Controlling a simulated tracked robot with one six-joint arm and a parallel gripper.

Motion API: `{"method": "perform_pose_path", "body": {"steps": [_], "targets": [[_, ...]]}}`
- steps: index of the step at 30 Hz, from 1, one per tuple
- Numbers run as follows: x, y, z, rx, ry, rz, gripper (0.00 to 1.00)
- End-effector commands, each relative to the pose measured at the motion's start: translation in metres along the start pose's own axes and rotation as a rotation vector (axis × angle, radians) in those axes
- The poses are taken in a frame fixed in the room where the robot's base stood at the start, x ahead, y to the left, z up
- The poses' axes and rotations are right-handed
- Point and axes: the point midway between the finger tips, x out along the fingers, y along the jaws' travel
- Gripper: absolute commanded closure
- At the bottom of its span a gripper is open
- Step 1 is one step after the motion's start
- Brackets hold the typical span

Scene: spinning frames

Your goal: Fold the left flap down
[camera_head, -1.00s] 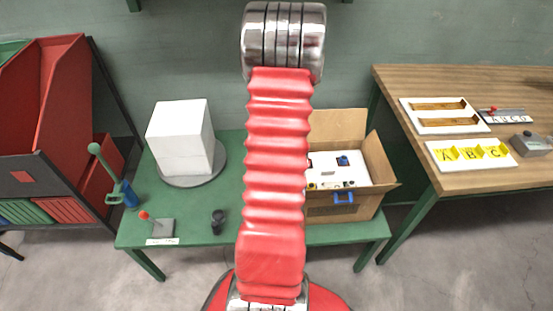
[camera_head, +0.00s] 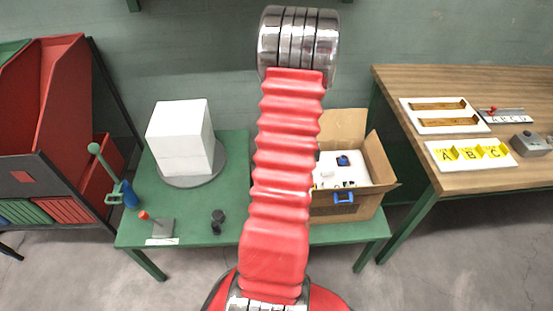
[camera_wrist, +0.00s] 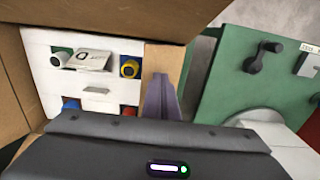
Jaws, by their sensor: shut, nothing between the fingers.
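The open cardboard box (camera_head: 345,208) stands on the green table, with its back flap (camera_head: 342,126) and right flap (camera_head: 379,157) raised. My red arm hides its left side in the head view. In the wrist view, a tan cardboard panel (camera_wrist: 164,58) lies between the white insert (camera_wrist: 97,97) and the green table. It appears to be the left flap; its exact tilt is unclear. My gripper (camera_wrist: 161,82) is shut and empty, its fingers overlapping the lower part of this panel in the picture. I cannot tell whether they touch it. The head view does not show the fingers.
The insert holds a white card, a yellow-ended cylinder (camera_wrist: 130,67) and other small parts. A dark crank (camera_head: 217,220) and a white block (camera_head: 180,135) on a round turntable stand left of the box. A wooden table (camera_head: 490,85) is at right.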

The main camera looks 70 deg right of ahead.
Motion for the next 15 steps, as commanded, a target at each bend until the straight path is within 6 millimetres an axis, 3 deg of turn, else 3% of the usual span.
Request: {"method": "perform_pose_path", "body": {"steps": [15], "targets": [[0.0063,0.0051,-0.0002,0.0,0.0,0.0,1.0]]}}
